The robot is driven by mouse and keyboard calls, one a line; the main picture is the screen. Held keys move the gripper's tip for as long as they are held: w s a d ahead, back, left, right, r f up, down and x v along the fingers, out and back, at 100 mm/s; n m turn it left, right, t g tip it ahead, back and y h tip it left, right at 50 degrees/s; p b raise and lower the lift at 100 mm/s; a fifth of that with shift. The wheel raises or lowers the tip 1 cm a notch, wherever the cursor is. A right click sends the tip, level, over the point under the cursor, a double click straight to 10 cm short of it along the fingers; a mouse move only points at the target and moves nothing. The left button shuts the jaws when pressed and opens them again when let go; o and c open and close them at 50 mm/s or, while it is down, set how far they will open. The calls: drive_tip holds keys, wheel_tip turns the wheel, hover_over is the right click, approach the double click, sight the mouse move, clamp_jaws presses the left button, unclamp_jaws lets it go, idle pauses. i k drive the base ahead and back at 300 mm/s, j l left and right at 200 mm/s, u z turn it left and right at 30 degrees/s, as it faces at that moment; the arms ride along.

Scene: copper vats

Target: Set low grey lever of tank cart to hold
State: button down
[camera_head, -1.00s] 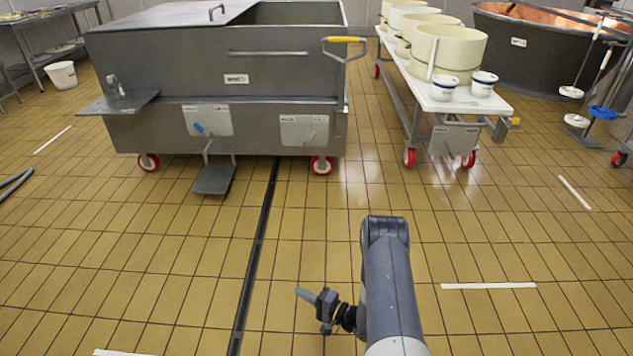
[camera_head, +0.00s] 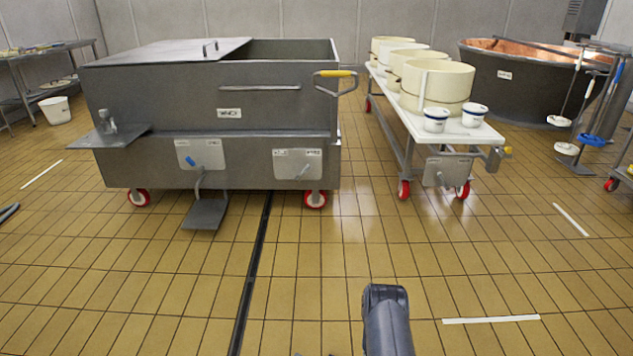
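The tank cart (camera_head: 160,105) is a large grey steel tub on red-rimmed wheels, at the upper left. Two light plates sit low on its front. The right plate (camera_head: 284,169) carries a small grey lever (camera_head: 303,171), tilted; its label text is too small to read. The left plate (camera_head: 213,152) carries a blue-tipped lever (camera_head: 191,161) with a grey pedal (camera_head: 205,213) below it. My arm shows at the bottom centre, well short of the cart. My gripper is out of the frame.
A yellow-gripped handle (camera_head: 335,75) juts from the cart's right end. A white-topped trolley (camera_head: 437,130) with cream tubs stands to the right, a copper-lined vat (camera_head: 500,88) behind it. Tiled floor before the cart is clear, crossed by a dark drain slot (camera_head: 252,270).

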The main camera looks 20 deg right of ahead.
sight(307, 168)
drive_tip(key=i+z, duration=0.2)
drive_tip(key=i, duration=0.3)
drive_tip(key=i+z, duration=0.15)
drive_tip(key=i, duration=0.35)
drive_tip(key=i+j+z, duration=0.2)
drive_tip(key=i, duration=0.3)
drive_tip(key=i+j+z, duration=0.2)
drive_tip(key=i, duration=0.3)
drive_tip(key=i+j+z, duration=0.2)
drive_tip(key=i, duration=0.25)
drive_tip(key=i+j+z, duration=0.15)
drive_tip(key=i+j, duration=0.15)
drive_tip(key=i, duration=0.2)
